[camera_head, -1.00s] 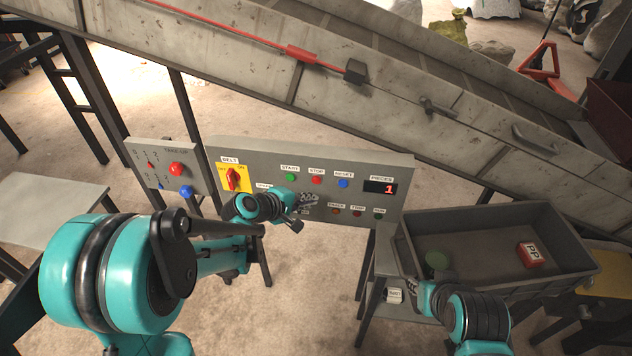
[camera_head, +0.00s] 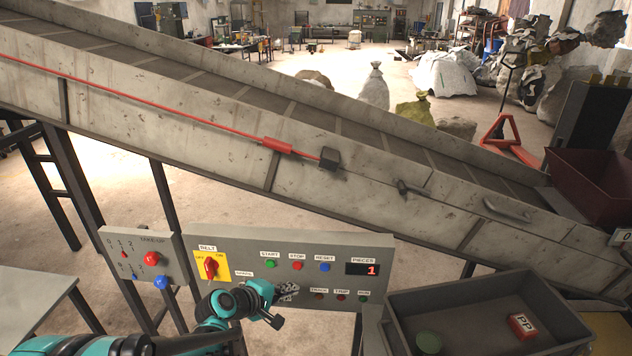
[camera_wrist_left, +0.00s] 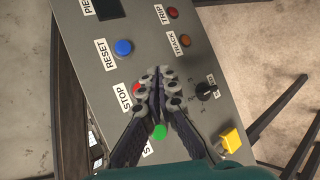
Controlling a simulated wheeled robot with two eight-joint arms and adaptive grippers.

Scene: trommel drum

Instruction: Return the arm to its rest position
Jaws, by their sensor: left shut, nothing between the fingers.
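My left arm reaches in from the lower left in the head view. Its gripper (camera_head: 287,291) is shut and empty in front of the control panel (camera_head: 330,244). In the left wrist view the shut fingers (camera_wrist_left: 160,76) point over the panel, between the red STOP button (camera_wrist_left: 138,88) and a black knob (camera_wrist_left: 206,91). The green START button (camera_wrist_left: 160,131) shows between the fingers near their base. I cannot tell whether the fingertips touch the panel. My right gripper is not in view.
A grey bin (camera_head: 400,300) with a red PP block (camera_head: 522,326) and a green round piece (camera_head: 429,342) stands right of the panel. A sloping conveyor (camera_head: 230,125) crosses behind it. A smaller button box (camera_head: 172,243) and a grey table (camera_head: 35,295) are at left.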

